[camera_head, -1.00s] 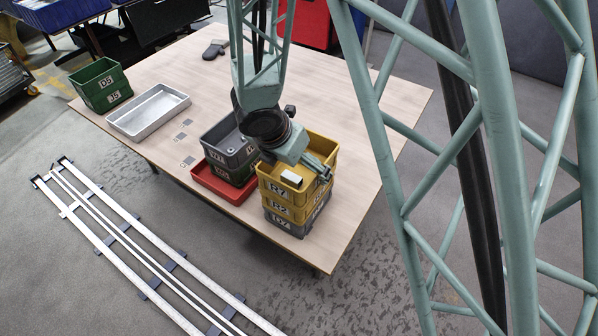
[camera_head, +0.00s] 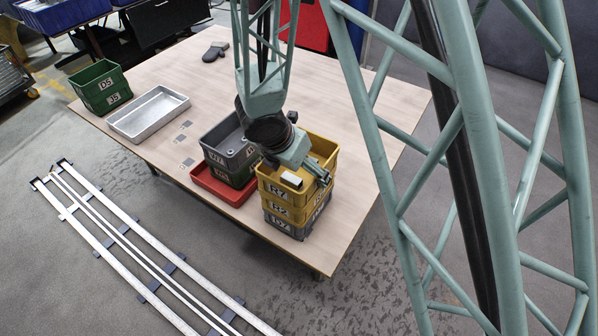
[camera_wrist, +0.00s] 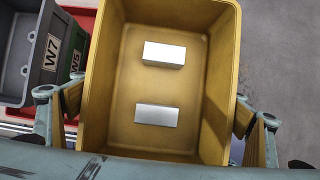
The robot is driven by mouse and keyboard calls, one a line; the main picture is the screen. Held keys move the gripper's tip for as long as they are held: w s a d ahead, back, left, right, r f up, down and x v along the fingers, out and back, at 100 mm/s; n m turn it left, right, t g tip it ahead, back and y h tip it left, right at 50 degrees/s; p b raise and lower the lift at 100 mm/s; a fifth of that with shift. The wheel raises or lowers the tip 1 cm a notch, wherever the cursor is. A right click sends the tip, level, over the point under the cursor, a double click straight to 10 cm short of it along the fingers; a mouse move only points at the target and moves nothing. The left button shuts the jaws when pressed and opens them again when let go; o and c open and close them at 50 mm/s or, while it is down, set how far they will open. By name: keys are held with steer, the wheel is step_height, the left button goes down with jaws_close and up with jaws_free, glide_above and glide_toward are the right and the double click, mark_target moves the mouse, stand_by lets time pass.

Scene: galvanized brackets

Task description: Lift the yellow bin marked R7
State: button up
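The yellow bin marked R7 (camera_head: 298,197) is on top of a stack. Below it are a yellow bin marked R2 (camera_head: 300,214) and a grey bin marked D7 (camera_head: 300,230). In the wrist view the top bin (camera_wrist: 221,70) is seen from above, with two pale metal blocks (camera_wrist: 164,54) (camera_wrist: 156,115) inside. My gripper (camera_head: 315,172) is at this bin's rim. Its two fingers (camera_wrist: 163,118) stand outside opposite walls, with a narrow gap visible at the right one. Contact at the left wall is hard to tell.
Close left, a grey bin marked W7 (camera_head: 240,161) stands on a green one in a red tray (camera_head: 215,188). A metal tray (camera_head: 150,132) and green bins (camera_head: 100,88) are farther left.

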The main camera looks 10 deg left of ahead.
mark_target(299, 175)
steer(key=c, duration=0.3)
steer(key=shift+r, duration=0.15)
steer(key=shift+c, duration=0.2)
steer(key=shift+r+p, duration=0.8)
steer(key=shift+r, duration=0.95)
steer(key=s+d+b, duration=0.1)
steer(key=s+d, duration=0.1)
steer(key=s, duration=0.5)
steer(key=s+d+r+b, duration=0.1)
steer(key=s+d+b, duration=0.1)
steer(key=s, duration=0.6)
steer(key=shift+d+r+b, duration=0.25)
steer(key=shift+d+b, duration=0.05)
steer(key=shift+d, duration=0.35)
